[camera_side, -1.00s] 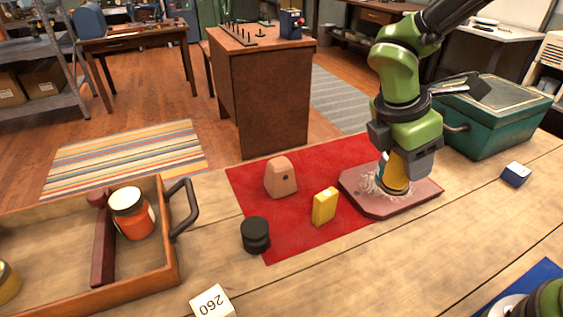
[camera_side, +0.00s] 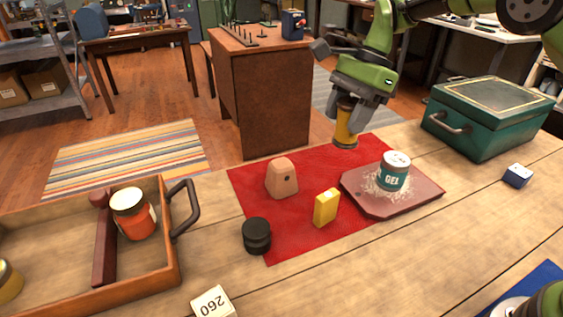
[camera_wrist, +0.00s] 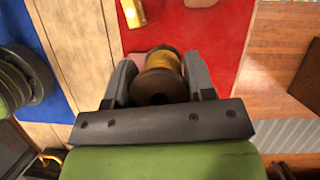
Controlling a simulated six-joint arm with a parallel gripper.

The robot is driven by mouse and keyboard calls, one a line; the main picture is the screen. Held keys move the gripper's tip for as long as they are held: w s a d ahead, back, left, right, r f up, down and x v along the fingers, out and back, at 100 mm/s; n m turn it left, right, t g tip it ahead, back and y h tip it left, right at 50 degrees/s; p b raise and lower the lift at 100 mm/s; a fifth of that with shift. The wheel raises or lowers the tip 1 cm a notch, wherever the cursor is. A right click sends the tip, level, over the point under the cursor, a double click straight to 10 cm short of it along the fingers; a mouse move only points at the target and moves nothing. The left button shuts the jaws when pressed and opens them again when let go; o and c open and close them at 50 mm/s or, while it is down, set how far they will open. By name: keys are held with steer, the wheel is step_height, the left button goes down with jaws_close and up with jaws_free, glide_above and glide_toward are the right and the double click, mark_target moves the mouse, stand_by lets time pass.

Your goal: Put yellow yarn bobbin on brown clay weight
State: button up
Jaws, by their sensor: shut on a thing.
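The yellow yarn bobbin (camera_side: 345,128) is held in my gripper (camera_side: 358,108), above the back right part of the red cloth. The wrist view shows the bobbin (camera_wrist: 162,72) between the two fingers of my gripper (camera_wrist: 160,80), its brown end towards the camera. The brown clay weight (camera_side: 282,178) stands upright on the red cloth, left of and below the bobbin in the side view. It is tan, with a small dark hole in its side. My gripper is well apart from it.
A yellow block (camera_side: 327,207) and a black spool-like weight (camera_side: 256,236) stand near the clay weight. A gel jar (camera_side: 394,172) sits on a reddish board (camera_side: 365,200). A wooden tray (camera_side: 172,258) is at left, a green toolbox (camera_side: 478,130) at right.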

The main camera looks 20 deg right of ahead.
steer(key=w+a+r+m+t+h, duration=0.15)
steer(key=w+a+m+t, duration=0.5)
steer(key=m, duration=0.65)
steer(key=m+g+h, duration=0.2)
glide_above(279, 161)
steer(key=shift+y, duration=0.25)
steer(key=shift+f, duration=3.85)
steer(key=shift+f, duration=0.1)
steer(key=o, duration=0.9)
steer(key=v, duration=1.2)
steer(key=shift+s, duration=0.2)
